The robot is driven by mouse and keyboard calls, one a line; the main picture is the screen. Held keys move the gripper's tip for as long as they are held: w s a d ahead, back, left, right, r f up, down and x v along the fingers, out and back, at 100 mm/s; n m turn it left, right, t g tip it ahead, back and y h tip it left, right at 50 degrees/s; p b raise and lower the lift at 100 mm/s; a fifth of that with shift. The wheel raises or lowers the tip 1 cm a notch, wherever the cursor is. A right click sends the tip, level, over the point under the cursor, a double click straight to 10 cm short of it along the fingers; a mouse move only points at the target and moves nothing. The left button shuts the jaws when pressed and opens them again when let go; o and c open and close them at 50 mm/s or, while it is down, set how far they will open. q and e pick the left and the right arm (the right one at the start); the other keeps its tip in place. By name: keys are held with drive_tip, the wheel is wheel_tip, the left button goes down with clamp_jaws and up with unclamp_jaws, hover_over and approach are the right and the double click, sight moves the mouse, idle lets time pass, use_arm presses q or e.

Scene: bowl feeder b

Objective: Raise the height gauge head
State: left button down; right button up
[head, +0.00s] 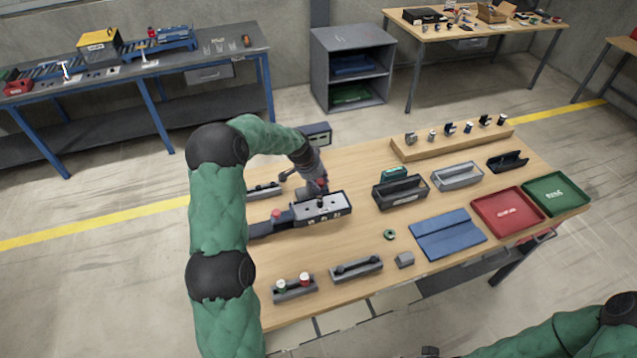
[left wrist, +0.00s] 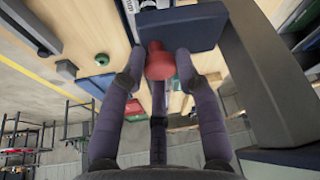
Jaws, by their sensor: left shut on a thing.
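My left gripper (head: 318,184) reaches down over the work table beside a grey-and-black instrument (head: 335,207) that I take to be part of the height gauge. In the left wrist view, the fingers of my left gripper (left wrist: 160,72) are shut on a red knob (left wrist: 160,60). The knob sits against a dark blue-grey block (left wrist: 185,28), and a dark upright bar (left wrist: 265,80) stands to its right. The red knob also shows in the head view (head: 322,186). My arm hides part of the gauge. My right arm shows at the lower right; its gripper is not clearly visible.
On the table are a red tray (head: 490,211), a green tray (head: 572,193), a blue mat (head: 440,242), a green ring (head: 389,235) and grey holders (head: 357,269). A wooden rack (head: 400,151) lines the back. Bare wood lies around the green ring.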

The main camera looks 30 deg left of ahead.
use_arm(q)
drive_tip(key=shift+w+r, duration=0.2)
drive_tip(key=shift+r, duration=0.9)
drive_tip(key=shift+a, duration=0.1)
drive_tip(key=c, duration=1)
unclamp_jaws()
drive_tip(key=shift+c, duration=0.2)
drive_tip(key=shift+o, duration=0.7)
drive_tip(key=shift+s, duration=0.1)
drive_tip(key=v, duration=1.2)
drive_tip(key=shift+s+f, duration=0.1)
drive_tip(key=shift+f, duration=0.05)
